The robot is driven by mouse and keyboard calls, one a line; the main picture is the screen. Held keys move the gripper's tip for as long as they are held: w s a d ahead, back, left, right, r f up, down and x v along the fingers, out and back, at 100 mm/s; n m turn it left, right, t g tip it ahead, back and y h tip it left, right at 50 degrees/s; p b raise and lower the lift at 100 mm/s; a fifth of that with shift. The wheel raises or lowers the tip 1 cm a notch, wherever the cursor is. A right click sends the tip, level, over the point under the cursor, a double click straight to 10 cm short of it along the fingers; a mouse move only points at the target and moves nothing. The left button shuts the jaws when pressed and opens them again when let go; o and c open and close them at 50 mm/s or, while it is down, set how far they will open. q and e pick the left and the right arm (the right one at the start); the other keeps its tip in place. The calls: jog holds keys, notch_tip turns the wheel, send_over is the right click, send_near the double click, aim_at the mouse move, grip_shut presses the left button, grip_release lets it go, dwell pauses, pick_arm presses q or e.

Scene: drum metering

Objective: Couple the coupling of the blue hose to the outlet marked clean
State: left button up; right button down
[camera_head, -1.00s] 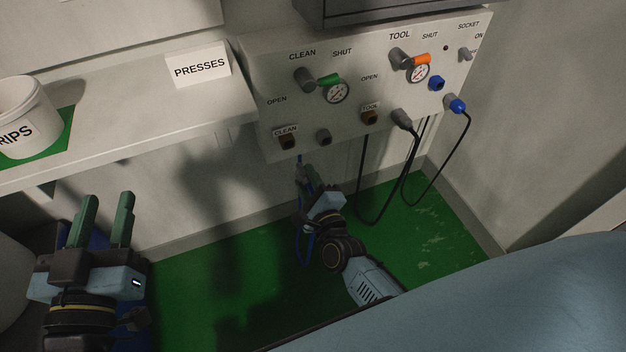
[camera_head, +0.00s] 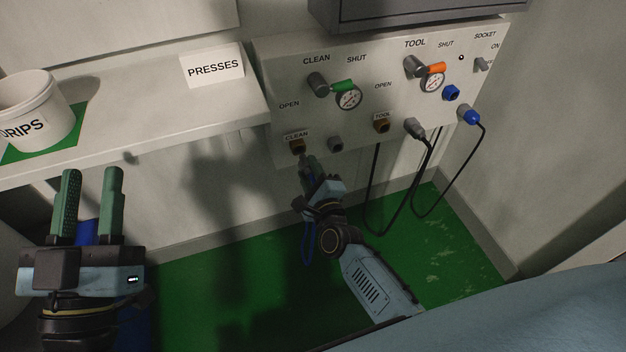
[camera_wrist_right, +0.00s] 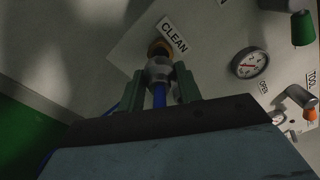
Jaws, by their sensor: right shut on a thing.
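The clean outlet (camera_head: 297,146) is a brass fitting under a CLEAN label at the lower left of the wall panel. It also shows in the right wrist view (camera_wrist_right: 157,47). My right gripper (camera_head: 313,165) is just below it. In the right wrist view the gripper is shut on the grey coupling (camera_wrist_right: 158,71) of the blue hose (camera_wrist_right: 159,96). The coupling's top end is right at the brass outlet; whether it is seated I cannot tell. The blue hose (camera_head: 307,246) hangs in a loop below the gripper. My left gripper (camera_head: 91,172) is open and empty at the left.
Black cables (camera_head: 376,200) hang right of my right arm. A shelf (camera_head: 150,108) with a white bucket (camera_head: 35,108) is at left.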

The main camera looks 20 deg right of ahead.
aim_at(304, 157)
pick_arm(q)
jog(key=shift+s+r+t, duration=0.2)
jog(key=shift+r+t, duration=0.1)
jog(key=shift+r, duration=0.15)
pick_arm(e)
jog(key=shift+w+r, duration=0.1)
jog(key=shift+w, duration=0.4)
dwell(0.9)
pick_arm(q)
jog(key=shift+f+b, duration=0.7)
jog(key=shift+b, duration=0.05)
pick_arm(e)
jog(key=shift+w, duration=1.65)
jog(key=c, duration=0.9)
grip_release()
jog(key=shift+s, duration=0.1)
pick_arm(q)
jog(key=shift+r, duration=0.1)
